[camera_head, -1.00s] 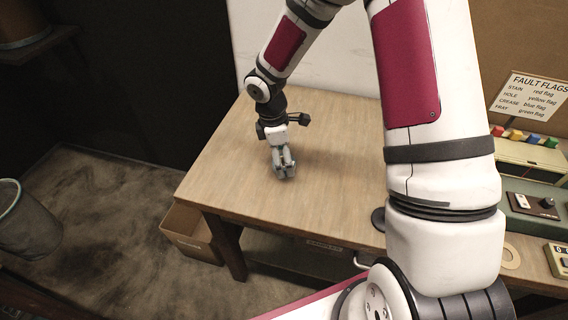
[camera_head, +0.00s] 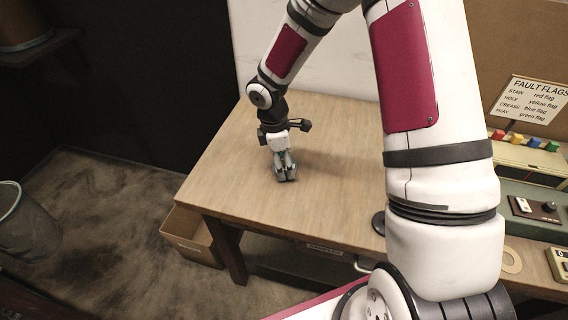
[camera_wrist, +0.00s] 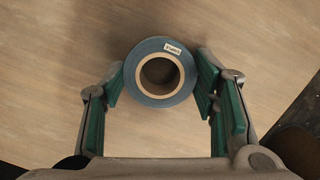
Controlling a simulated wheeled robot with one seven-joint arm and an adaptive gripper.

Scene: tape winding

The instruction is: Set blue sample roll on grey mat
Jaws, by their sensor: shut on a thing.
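The blue sample roll (camera_wrist: 139,84) shows in the wrist view as a blue ring around a brown core, with a small white label on its upper right. I see it end-on, between the two green-padded fingers. My gripper (camera_head: 287,174) is shut on the roll, a pad against its left side and a pad against its right. In the head view the gripper points down at the wooden table's left part, and the roll is mostly hidden by the fingers. I cannot tell whether the roll touches the table. I cannot make out a grey mat in either view.
The wooden table (camera_head: 225,185) is bare around the gripper. A fault flags sign (camera_head: 535,103), several coloured flags (camera_head: 516,137) and a green device (camera_head: 530,208) are at the right. A cardboard box (camera_head: 190,238) and a bin (camera_head: 25,225) stand at the left on the floor.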

